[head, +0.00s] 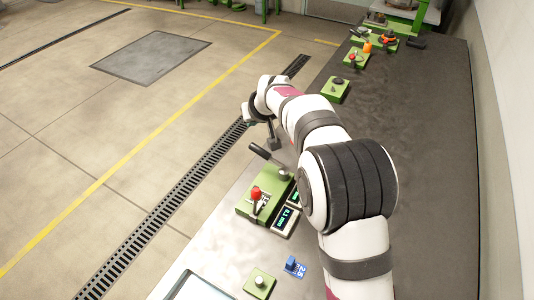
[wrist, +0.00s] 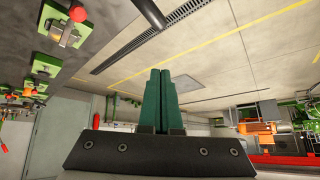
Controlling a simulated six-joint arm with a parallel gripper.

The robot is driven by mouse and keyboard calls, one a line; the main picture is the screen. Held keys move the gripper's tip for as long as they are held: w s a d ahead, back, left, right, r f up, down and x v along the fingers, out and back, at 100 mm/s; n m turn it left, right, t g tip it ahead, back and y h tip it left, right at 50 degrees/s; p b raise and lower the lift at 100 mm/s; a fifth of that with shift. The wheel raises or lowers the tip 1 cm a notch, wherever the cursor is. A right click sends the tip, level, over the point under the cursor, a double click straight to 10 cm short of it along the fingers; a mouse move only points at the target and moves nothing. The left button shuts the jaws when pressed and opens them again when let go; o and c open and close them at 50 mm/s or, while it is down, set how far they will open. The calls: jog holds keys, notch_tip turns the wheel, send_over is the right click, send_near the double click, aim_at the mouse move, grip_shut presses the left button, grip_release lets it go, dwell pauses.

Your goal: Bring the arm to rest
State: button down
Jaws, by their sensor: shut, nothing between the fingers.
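My gripper (wrist: 160,74) shows in the wrist view as two dark green fingers pressed together, with nothing between them. The wrist view looks out over the floor and the far room, and the fingers touch nothing there. In the head view my gripper (head: 249,115) is small and partly hidden at the end of my white arm, out near the bench's left edge. My arm is bent and raised over the dark bench (head: 420,150).
A green device (head: 261,203) with a red knob, a black lever and displays stands left of my arm. A small blue part (head: 291,263) and a green block (head: 259,283) are nearer. Several green fixtures (head: 336,90) line the far bench. The bench's right side is clear.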

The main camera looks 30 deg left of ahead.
jog(key=s+d+r+m+g+h, duration=0.15)
jog(key=s+d, duration=0.25)
jog(key=d, duration=0.5)
jog(key=s+d+r+m+h, duration=0.1)
jog(key=s+d+r+m, duration=0.25)
jog(key=d, duration=0.55)
jog(key=s+d+r+m+g+h, duration=0.15)
jog(key=s+d, duration=0.25)
jog(key=d, duration=0.5)
jog(key=s+d+f+m+g, duration=0.1)
jog(key=s+d+m, duration=0.3)
jog(key=s, duration=0.7)
jog(key=s+d+f+m+g, duration=0.1)
jog(key=s+d+f+m, duration=0.2)
jog(key=s+d, duration=0.4)
jog(key=s+m, duration=0.1)
jog(key=s, duration=0.3)
jog(key=shift+s+d, duration=0.15)
jog(key=shift+s, duration=0.1)
